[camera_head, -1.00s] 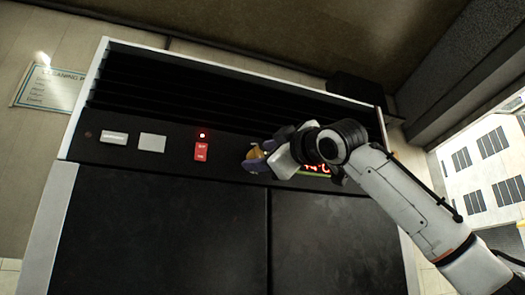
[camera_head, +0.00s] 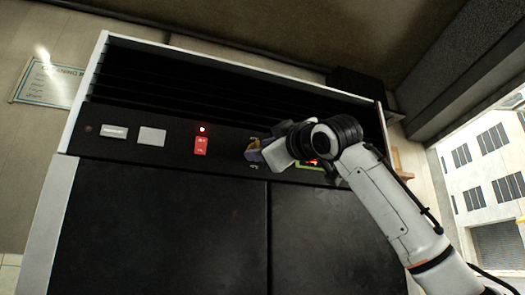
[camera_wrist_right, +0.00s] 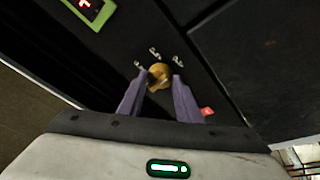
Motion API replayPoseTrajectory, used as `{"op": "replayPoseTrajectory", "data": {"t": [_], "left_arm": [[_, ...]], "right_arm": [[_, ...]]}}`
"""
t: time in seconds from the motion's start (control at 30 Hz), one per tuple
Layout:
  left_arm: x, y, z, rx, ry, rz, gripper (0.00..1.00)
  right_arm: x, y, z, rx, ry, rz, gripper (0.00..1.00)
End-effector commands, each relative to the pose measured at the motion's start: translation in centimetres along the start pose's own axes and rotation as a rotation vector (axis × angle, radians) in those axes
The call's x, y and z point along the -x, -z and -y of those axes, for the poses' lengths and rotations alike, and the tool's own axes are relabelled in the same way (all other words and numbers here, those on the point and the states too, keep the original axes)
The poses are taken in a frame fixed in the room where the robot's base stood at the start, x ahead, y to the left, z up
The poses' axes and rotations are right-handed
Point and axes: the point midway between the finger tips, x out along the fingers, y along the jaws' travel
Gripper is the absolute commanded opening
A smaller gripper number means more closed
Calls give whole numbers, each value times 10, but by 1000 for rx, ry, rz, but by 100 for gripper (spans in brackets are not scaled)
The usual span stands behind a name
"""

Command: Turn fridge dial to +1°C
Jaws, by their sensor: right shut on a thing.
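The fridge's dark control panel (camera_head: 227,142) runs across the top of the unit, above two dark doors. The dial (camera_wrist_right: 159,75) is a round yellow-brown knob on that panel, with small white temperature marks around it that are too small to read surely. My right gripper (camera_wrist_right: 158,84) is shut on the dial, one purple finger on each side of it. In the head view my right gripper (camera_head: 254,150) reaches the panel from the right and mostly covers the dial and part of the red display (camera_head: 311,164). My left gripper is not in view.
A red lit switch (camera_head: 201,146) sits left of the dial, with two pale plates further left. The green-framed display (camera_wrist_right: 91,10) shows at the upper left of the wrist view. A sign (camera_head: 48,82) hangs on the left wall.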

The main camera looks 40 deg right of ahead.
Motion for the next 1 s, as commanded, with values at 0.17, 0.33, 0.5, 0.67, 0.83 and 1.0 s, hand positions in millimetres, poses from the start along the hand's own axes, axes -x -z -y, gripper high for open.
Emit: {"op": "replayPoseTrajectory", "data": {"t": [0.17, 0.33, 0.5, 0.67, 0.83, 1.0], "left_arm": [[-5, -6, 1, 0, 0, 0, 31], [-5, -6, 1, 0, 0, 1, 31], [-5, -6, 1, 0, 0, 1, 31], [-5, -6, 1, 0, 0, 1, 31], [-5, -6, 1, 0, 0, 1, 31], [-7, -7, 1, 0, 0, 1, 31]], "right_arm": [[1, 0, 2, -98, -29, 3, 9], [0, 1, 0, -127, -39, 6, 9], [0, 0, 0, -126, -40, 7, 9], [0, 0, 0, -126, -39, 8, 50], [0, 0, 0, -125, -39, 9, 50], [4, -1, 1, -125, -39, 9, 50]]}}
